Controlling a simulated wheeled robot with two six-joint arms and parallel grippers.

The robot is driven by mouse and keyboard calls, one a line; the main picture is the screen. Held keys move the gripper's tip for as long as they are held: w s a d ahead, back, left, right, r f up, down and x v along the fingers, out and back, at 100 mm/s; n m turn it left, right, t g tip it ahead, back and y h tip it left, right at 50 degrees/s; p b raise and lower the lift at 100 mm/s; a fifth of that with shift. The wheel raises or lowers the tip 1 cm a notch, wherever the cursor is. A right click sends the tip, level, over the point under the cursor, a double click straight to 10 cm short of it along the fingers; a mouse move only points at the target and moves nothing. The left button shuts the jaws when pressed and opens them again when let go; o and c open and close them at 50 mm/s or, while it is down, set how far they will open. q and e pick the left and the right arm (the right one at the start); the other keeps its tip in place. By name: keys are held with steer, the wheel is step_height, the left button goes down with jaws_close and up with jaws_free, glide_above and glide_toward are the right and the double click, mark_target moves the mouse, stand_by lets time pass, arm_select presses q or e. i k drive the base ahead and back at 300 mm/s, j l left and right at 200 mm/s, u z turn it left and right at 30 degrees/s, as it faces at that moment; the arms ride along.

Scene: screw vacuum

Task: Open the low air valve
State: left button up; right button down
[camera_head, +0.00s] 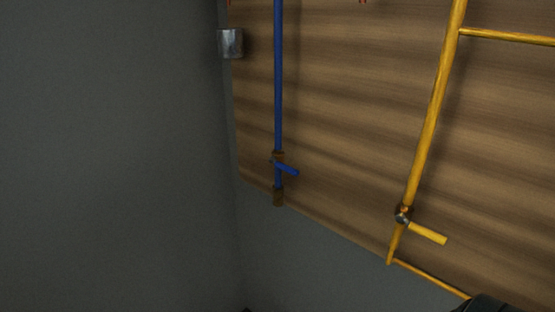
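A blue pipe (278,85) runs down the left part of a wooden panel. Near its lower end is a valve with a short blue handle (287,168), which points right and slightly down, across the pipe. A yellow pipe (430,125) stands to the right. Its valve has a round metal body and a yellow handle (429,234) pointing right and slightly down, also across the pipe. Which valve is the low air valve cannot be told from labels. Neither of my grippers is clearly in view; a dark shape is cut off at the bottom right corner.
The wooden panel (350,110) is mounted on a grey wall (110,150). Yellow side pipes branch right at the top and bottom. The space before both valve handles looks clear.

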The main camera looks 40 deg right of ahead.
mark_target(283, 168)
steer(key=z, duration=1.15)
